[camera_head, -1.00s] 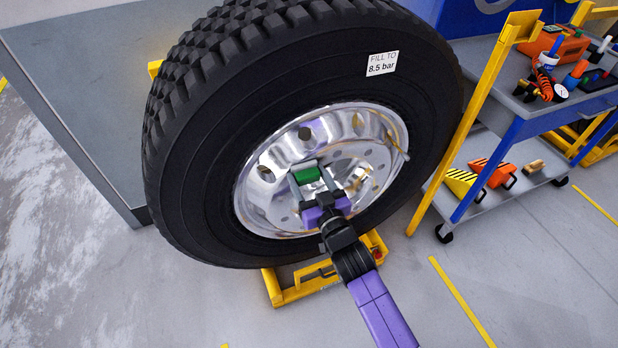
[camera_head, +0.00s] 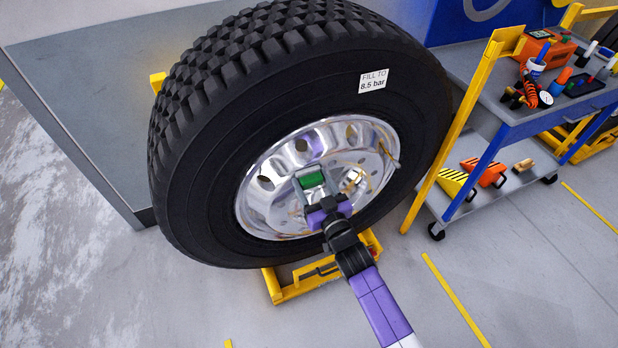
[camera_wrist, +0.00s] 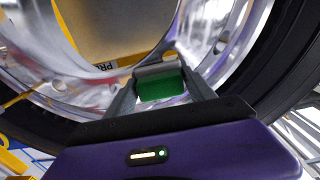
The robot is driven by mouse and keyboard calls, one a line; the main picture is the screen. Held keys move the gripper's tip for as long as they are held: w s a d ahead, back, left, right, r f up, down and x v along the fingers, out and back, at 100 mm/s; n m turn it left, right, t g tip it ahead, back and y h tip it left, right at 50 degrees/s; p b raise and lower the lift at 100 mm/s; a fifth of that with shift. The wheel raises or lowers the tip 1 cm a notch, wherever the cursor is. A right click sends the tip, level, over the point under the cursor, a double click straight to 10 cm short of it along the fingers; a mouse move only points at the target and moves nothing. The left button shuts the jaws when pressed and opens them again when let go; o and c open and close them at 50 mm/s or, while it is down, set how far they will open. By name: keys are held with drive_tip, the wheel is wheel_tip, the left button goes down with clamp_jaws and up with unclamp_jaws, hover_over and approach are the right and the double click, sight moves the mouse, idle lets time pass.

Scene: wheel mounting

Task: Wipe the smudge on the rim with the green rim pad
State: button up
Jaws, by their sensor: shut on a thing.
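The green rim pad (camera_head: 313,180) is held between the fingers of my gripper (camera_head: 311,182), in front of the polished metal rim (camera_head: 258,204). In the wrist view the green pad (camera_wrist: 162,86) sits between both fingertips, with a grey strip along its far side. My gripper (camera_wrist: 160,82) is shut on it. The wrist view shows the rim's shiny inner surface around the pad. A faint reddish, blurred patch shows on the rim left of the pad in the wrist view; I cannot tell whether it is the smudge or a reflection. Whether the pad touches the rim is unclear.
The large black tyre (camera_head: 205,165) surrounds the rim and stands on a yellow stand (camera_head: 290,293). A yellow post (camera_head: 460,130) rises at its right. A tool cart (camera_head: 510,125) stands further right, with wheel chocks (camera_head: 484,172) on its lower shelf. Floor at front is clear.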

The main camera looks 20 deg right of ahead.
drive_tip(key=shift+d+r+p, duration=0.35)
drive_tip(key=shift+d+p, duration=0.25)
drive_tip(key=shift+p, duration=0.35)
drive_tip(key=shift+d+p, duration=0.15)
drive_tip(key=shift+p, duration=0.15)
drive_tip(key=shift+f, duration=0.1)
